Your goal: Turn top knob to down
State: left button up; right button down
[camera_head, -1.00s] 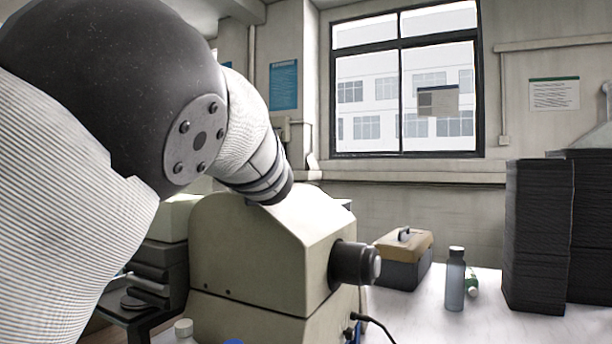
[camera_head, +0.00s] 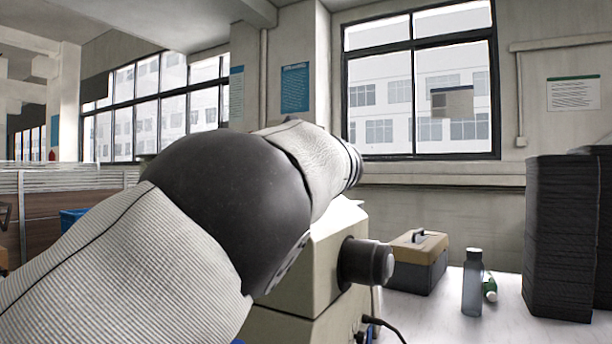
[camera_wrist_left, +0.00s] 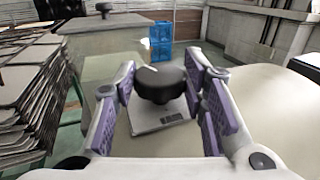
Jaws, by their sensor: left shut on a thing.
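In the left wrist view, a black round knob (camera_wrist_left: 160,86) with a small white mark on its top stands over a light grey plate (camera_wrist_left: 160,118). My left gripper (camera_wrist_left: 162,92) has its purple-padded fingers on both sides of this knob and is shut on it. The exact finger contact is hard to make out. In the head view my left arm covers much of a beige machine (camera_head: 318,275), and the left gripper is hidden. A black cylinder with a grey end (camera_head: 366,263) sticks out of the machine's side. My right gripper is not in view.
A tan and dark toolbox (camera_head: 418,262), a grey bottle (camera_head: 472,284) and a small green bottle (camera_head: 490,288) stand on the white table right of the machine. Tall dark stacks (camera_head: 560,240) stand at the right. A black cable (camera_head: 388,324) runs by the machine.

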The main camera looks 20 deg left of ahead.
pick_arm(q)
jog(key=shift+w+f+n+g+y+b, duration=0.15)
jog(key=shift+n+g+y+b, duration=0.15)
jog(key=shift+n+g, duration=0.3)
jog(key=shift+g, duration=0.3)
jog(key=shift+r, duration=0.2)
jog(key=o, duration=1.1)
jog(key=shift+o, duration=0.2)
jog(key=v, duration=1.2)
